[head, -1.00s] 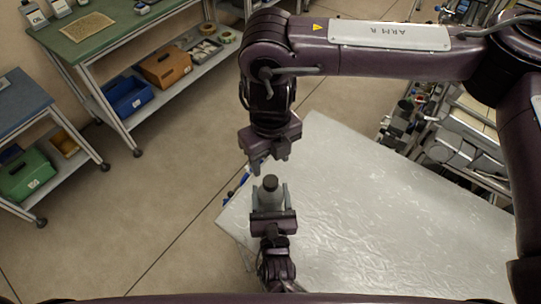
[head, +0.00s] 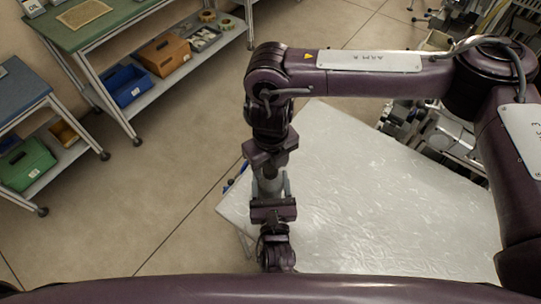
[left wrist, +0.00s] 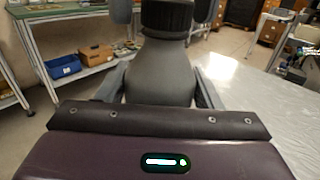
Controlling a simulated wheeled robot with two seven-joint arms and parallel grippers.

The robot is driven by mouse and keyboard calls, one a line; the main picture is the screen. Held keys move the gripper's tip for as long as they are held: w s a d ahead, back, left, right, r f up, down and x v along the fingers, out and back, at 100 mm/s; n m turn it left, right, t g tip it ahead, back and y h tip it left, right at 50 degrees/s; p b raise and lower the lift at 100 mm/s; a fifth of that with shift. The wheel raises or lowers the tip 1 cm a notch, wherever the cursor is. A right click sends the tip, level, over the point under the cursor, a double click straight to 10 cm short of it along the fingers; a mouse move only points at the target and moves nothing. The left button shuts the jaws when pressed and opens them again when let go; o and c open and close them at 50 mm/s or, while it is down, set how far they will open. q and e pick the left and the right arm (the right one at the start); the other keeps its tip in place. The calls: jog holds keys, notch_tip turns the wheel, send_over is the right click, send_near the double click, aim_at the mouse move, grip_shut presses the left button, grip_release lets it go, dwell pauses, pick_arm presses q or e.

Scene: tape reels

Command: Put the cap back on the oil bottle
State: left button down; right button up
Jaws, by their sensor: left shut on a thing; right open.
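The grey oil bottle (head: 269,187) stands upright between the fingers of my left gripper (head: 272,192), which is shut on it. In the left wrist view the bottle (left wrist: 160,72) fills the middle, with a finger on each side. A dark ribbed cap (left wrist: 167,18) sits on top of its neck; whether it is screwed tight I cannot tell. My right gripper (head: 270,163) is directly above the bottle and open. Its fingertips show on both sides of the cap (left wrist: 162,8) in the left wrist view, with gaps. In the head view this gripper hides the cap.
A pale, shiny table top (head: 390,200) lies right of the grippers and looks clear. A green-topped bench (head: 85,30) holds a blue bin (head: 127,86) and a brown box (head: 165,56) on its lower shelf. Equipment (head: 440,128) stands beyond the table.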

jog(key=c, duration=1)
jog(key=m, duration=0.5)
jog(key=shift+f, duration=0.1)
jog(key=m, duration=0.4)
jog(key=shift+m, duration=0.3)
jog(key=m, duration=0.8)
jog(key=o, duration=1.1)
